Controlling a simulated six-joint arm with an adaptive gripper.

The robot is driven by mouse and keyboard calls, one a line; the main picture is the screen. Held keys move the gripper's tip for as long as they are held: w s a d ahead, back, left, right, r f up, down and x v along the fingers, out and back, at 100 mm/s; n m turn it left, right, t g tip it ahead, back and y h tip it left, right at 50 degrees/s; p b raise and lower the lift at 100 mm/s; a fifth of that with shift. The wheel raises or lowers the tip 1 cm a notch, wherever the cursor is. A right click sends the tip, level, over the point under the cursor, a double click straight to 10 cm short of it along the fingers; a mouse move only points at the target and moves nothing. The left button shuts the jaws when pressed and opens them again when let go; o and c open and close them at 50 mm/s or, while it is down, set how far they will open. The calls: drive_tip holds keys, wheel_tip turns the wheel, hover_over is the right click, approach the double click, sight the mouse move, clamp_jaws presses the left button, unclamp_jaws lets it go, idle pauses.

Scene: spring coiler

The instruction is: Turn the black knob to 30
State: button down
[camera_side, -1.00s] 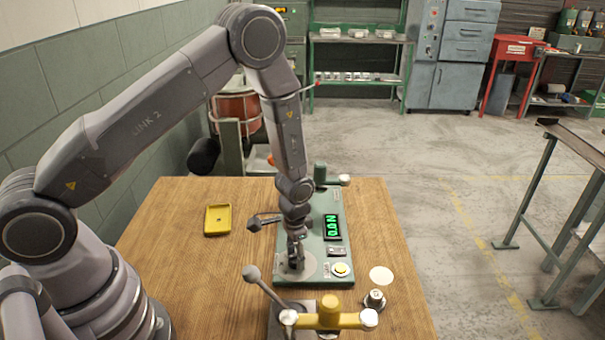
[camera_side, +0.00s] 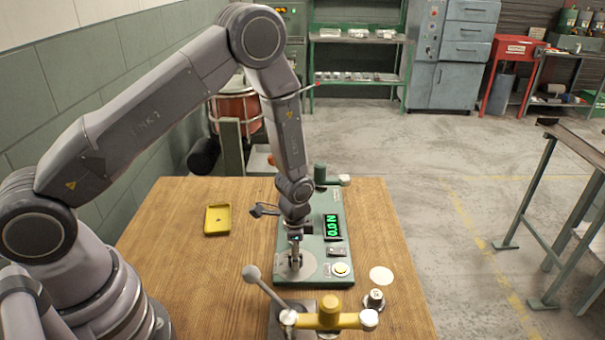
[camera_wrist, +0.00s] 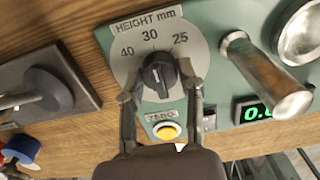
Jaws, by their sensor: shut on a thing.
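The black knob (camera_wrist: 158,75) sits on a round grey dial (camera_wrist: 122,62) marked HEIGHT mm, with 40, 30 and 25 around its upper side. The pale mark on the knob points up, roughly toward 30; the exact alignment is hard to tell. My gripper (camera_wrist: 160,88) is shut on the knob, one finger on each side. In the side view, my gripper (camera_side: 295,262) reaches straight down onto the dial at the near left of the green panel (camera_side: 315,277), and its fingers mostly hide the knob.
A yellow ZERO button (camera_wrist: 167,131) and a green-lit display (camera_side: 334,227) are close by on the panel. A metal post (camera_wrist: 265,75) rises beside the dial. A yellow-handled device (camera_side: 330,318) stands at the table's near edge. A yellow tray (camera_side: 217,220) lies at left, with bare wood around it.

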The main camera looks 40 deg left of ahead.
drive_tip(key=shift+s, duration=0.1)
drive_tip(key=c, duration=0.7)
unclamp_jaws()
wheel_tip(320, 180, up, 12)
